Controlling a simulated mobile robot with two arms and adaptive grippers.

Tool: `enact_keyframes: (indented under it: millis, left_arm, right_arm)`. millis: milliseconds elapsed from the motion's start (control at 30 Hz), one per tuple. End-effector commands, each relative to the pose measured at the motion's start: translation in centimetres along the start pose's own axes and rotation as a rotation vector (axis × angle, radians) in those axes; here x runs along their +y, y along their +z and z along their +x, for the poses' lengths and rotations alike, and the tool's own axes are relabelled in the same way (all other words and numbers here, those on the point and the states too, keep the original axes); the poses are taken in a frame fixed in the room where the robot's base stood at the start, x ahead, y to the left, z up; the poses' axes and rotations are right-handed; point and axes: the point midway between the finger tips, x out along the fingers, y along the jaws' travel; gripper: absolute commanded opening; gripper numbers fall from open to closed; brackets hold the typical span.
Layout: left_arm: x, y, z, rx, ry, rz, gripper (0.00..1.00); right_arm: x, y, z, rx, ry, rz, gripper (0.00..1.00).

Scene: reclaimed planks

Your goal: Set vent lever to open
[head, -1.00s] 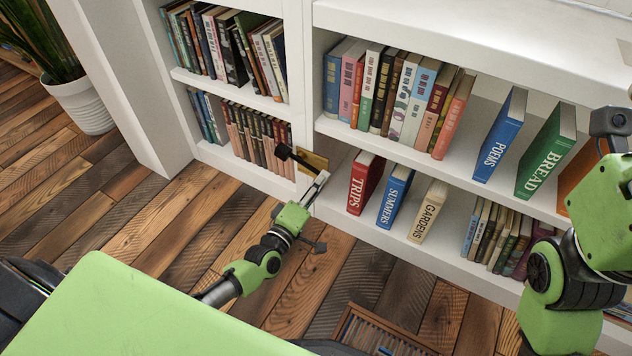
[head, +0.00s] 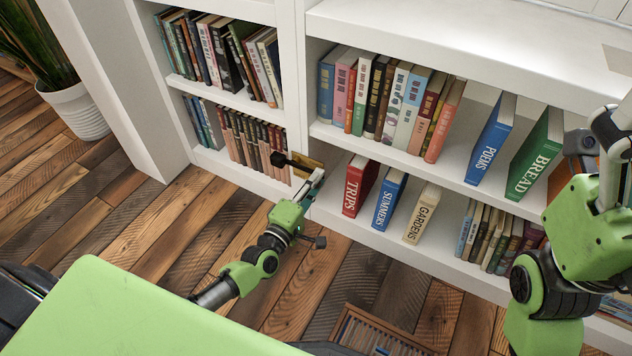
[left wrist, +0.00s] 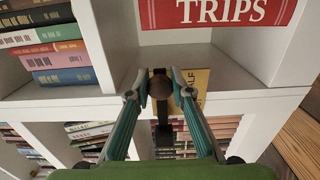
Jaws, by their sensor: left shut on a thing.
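The vent lever is a dark handle (head: 281,160) on a brass-coloured plate (head: 314,162), fixed to the white upright between the two bookcase sections. My left gripper (head: 314,178) is at the lever. In the left wrist view, the fingertips (left wrist: 160,88) are shut on the lever's rounded brown end, with the dark arm of the lever (left wrist: 163,130) running below it. The plate (left wrist: 201,82) shows behind the right finger, its lettering partly hidden. My right gripper (head: 612,130) is only partly in view at the right edge.
White shelves hold many books; TRIPS (head: 357,188) stands just right of the lever. A potted plant (head: 75,108) stands at the far left. Plank floor (head: 170,235) is clear left of my arm.

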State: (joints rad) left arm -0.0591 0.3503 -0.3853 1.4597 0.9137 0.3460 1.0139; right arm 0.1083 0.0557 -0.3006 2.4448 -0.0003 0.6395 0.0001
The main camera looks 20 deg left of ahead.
Motion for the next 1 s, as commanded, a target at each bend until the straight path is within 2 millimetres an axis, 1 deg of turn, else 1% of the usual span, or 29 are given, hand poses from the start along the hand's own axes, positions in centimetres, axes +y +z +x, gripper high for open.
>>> enact_keyframes:
  millis: [67,100,133,167,467,567,667,733,1000]
  left_arm:
    - [0.0,0.0,0.0,0.001,0.001,-0.004,0.00]
    - [0.0,0.0,0.0,0.001,0.001,-0.003,0.26]
    - [0.0,0.0,0.0,0.001,0.001,-0.003,0.34]
    - [0.0,0.0,0.0,0.001,0.001,-0.003,0.37]
    - [0.0,0.0,0.0,0.001,0.001,-0.001,0.37]
    - [0.0,0.0,-0.4,0.001,0.000,-0.001,0.37]
    - [-0.1,0.0,-1.6,0.001,-0.001,-0.001,0.37]
    - [-0.1,0.0,-2.9,0.001,-0.002,-0.001,0.37]
    - [-0.2,0.0,-8.6,0.000,-0.004,0.000,0.37]
  right_arm:
    - [0.0,0.0,0.0,-0.001,0.000,0.000,0.85]
    - [0.0,0.0,0.0,-0.001,0.000,0.000,0.85]
    - [0.0,0.0,0.0,-0.001,0.000,0.000,0.85]
    - [0.0,0.1,0.0,-0.001,0.000,0.000,0.85]
    - [0.0,0.2,0.0,-0.005,-0.002,-0.001,0.85]
    - [0.0,0.2,0.0,-0.005,-0.002,-0.002,0.85]
    - [0.0,0.2,0.0,-0.004,-0.002,-0.001,0.85]
    - [0.0,0.1,0.0,-0.004,-0.001,-0.001,0.85]
    - [0.0,0.1,0.0,-0.003,-0.001,-0.001,0.85]
